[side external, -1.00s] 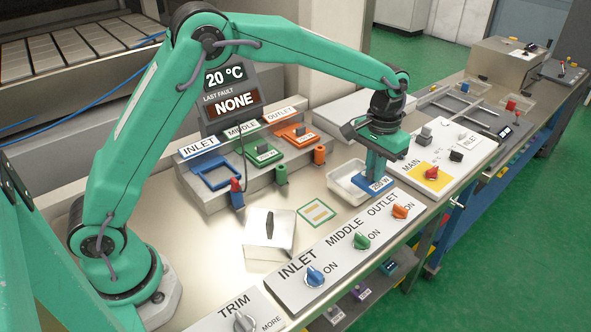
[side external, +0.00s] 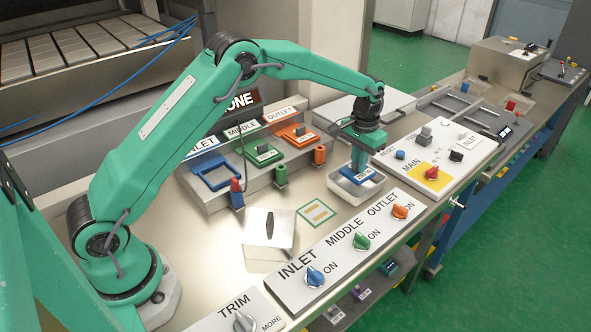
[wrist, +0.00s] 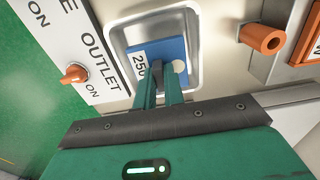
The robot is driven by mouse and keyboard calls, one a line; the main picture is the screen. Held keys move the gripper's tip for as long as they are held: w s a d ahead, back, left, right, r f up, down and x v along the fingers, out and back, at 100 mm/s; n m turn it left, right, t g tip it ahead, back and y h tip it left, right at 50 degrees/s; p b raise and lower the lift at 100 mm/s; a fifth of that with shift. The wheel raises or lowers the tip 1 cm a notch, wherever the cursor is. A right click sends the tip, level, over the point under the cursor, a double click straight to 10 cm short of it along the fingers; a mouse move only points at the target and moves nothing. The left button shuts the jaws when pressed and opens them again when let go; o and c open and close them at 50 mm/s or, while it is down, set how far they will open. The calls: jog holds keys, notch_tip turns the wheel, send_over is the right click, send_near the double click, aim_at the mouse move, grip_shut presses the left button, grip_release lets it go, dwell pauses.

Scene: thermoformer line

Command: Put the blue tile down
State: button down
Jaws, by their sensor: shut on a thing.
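The blue tile (side external: 366,179) has a white "250" label. It also shows in the wrist view (wrist: 171,47), with a pale round spot on it. The fingers hide part of the tile.
A blue frame (side external: 214,174) under INLET stands empty, beside green (side external: 263,155) and orange (side external: 299,135) tiles on the stepped block. A knob panel (side external: 335,248) runs along the front edge. A MAIN panel (side external: 450,152) lies right of the tray. Bare bench shows left of the tray.

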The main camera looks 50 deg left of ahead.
aim_at(357, 174)
jog(key=shift+f, duration=0.1)
jog(key=shift+f, duration=1.9)
jog(key=shift+f, duration=0.15)
jog(key=c, duration=1.5)
grip_release()
notch_tip(357, 174, up, 12)
jog(key=shift+f, duration=0.15)
jog(key=shift+r, duration=0.3)
